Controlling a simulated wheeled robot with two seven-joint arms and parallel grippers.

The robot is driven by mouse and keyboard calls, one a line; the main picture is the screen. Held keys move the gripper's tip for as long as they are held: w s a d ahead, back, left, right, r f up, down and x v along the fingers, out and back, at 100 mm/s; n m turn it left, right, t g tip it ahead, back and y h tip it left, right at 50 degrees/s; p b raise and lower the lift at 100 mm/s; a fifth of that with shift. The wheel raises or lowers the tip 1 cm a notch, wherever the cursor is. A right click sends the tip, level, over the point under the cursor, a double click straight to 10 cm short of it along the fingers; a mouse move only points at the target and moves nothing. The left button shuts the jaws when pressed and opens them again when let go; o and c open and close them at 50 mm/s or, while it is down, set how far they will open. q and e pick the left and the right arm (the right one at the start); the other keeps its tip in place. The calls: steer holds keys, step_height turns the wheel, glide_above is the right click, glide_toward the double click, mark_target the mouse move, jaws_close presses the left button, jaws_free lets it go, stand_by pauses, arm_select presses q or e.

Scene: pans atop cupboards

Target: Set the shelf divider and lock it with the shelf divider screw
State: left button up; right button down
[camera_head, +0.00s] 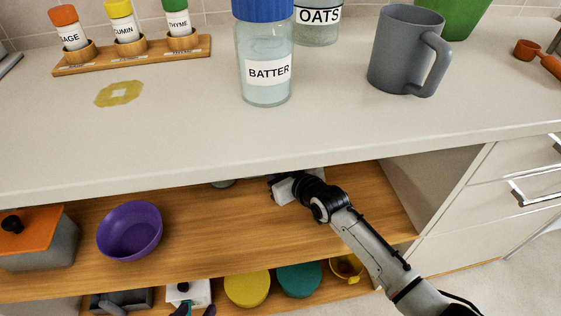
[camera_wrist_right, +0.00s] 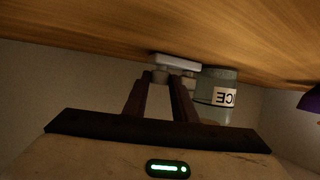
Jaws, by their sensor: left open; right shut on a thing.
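In the wrist view a pale grey-white piece with a flat white bar, seemingly the shelf divider (camera_wrist_right: 175,63), is at the tips of my right gripper (camera_wrist_right: 160,78). The gripper is shut on it, close against the wooden shelf board. In the head view my right arm reaches into the upper shelf, and its gripper is mostly hidden under the counter edge. My left gripper (camera_head: 196,310) shows only as dark fingertips at the bottom edge. It is open, beside a white piece with a black knob (camera_head: 187,291). I cannot clearly make out the shelf divider screw.
A purple bowl (camera_head: 129,231) and an orange-lidded box (camera_head: 35,238) stand on the upper shelf (camera_head: 215,205). A labelled jar (camera_wrist_right: 217,88) is right beside the held piece. Yellow (camera_head: 247,288) and teal (camera_head: 299,279) round items are below. The counter (camera_head: 180,140) overhangs the shelf.

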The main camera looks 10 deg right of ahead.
steer(key=c, duration=1.7)
jaws_free()
steer(key=shift+s+d+r, duration=0.2)
steer(key=shift+s, duration=0.1)
steer(key=p+v, duration=0.3)
steer(key=v, duration=0.6)
steer(key=shift+s+p, duration=0.15)
steer(key=shift+p, duration=0.25)
arm_select(q)
steer(key=shift+a+r, duration=0.25)
steer(key=shift+r, duration=0.4)
arm_select(e)
steer(key=shift+s, duration=0.15)
